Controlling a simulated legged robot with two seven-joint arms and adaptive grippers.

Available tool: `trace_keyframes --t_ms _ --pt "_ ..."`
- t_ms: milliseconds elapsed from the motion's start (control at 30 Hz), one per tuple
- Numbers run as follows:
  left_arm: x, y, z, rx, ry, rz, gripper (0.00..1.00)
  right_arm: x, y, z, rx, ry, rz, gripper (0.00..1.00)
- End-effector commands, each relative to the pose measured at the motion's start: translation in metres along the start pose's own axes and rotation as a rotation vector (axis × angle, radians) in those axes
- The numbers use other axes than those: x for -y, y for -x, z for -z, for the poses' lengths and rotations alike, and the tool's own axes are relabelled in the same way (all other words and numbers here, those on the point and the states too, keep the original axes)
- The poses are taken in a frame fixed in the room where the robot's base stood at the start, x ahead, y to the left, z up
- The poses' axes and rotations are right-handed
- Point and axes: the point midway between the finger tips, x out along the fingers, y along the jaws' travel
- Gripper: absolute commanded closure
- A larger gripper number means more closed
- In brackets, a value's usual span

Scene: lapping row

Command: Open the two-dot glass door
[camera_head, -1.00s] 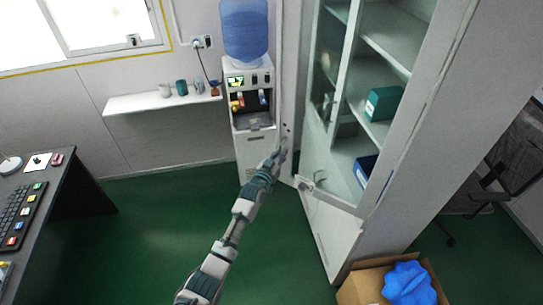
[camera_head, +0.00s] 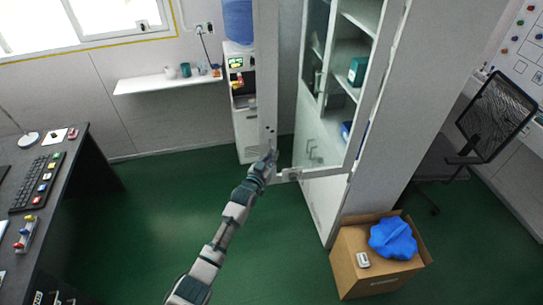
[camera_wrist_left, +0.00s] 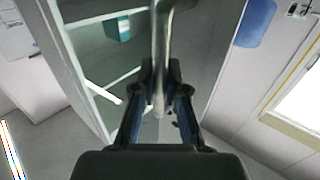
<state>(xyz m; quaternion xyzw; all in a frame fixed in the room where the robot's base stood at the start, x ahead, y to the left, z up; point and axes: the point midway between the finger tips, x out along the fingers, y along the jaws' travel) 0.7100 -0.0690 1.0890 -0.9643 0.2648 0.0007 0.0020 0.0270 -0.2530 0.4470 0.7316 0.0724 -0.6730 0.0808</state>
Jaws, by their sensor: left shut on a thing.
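The two-dot glass door (camera_head: 266,70) stands swung out from the left side of the white cabinet (camera_head: 425,110). Two small dark dots show low on its pale frame, just above my left gripper (camera_head: 268,158). The gripper is at the door's lower part. In the left wrist view, a pale upright bar handle (camera_wrist_left: 160,60) runs between the fingers of my left gripper (camera_wrist_left: 160,95), which is shut on it. In the head view the hand hides the handle. My right gripper is in neither view.
A water dispenser (camera_head: 244,110) stands behind the door, beside a wall shelf (camera_head: 150,84). An open cardboard box (camera_head: 375,278) with a blue thing (camera_head: 393,238) sits before the cabinet. A dark desk (camera_head: 75,190) is at left. Green floor (camera_head: 165,200) between is clear.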

Motion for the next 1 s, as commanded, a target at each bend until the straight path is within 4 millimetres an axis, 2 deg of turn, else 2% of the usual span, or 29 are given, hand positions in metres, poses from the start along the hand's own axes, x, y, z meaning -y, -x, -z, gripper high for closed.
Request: trace_keyframes --t_ms 533,567,600,667,1000 --pt "0.000 0.000 0.001 -0.003 -0.004 0.002 1.00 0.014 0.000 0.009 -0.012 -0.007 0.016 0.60" --pt "0.000 0.000 0.001 -0.003 -0.004 0.002 0.83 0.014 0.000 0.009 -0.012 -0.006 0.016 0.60" --pt "0.000 0.000 0.001 -0.003 -0.003 0.002 0.73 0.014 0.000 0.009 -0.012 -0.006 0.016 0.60" --pt "-0.001 0.000 0.002 -0.003 -0.003 0.002 0.62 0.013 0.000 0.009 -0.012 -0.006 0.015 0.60" --pt "-0.002 0.002 0.001 -0.002 -0.002 0.001 0.62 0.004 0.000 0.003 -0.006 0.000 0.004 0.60"
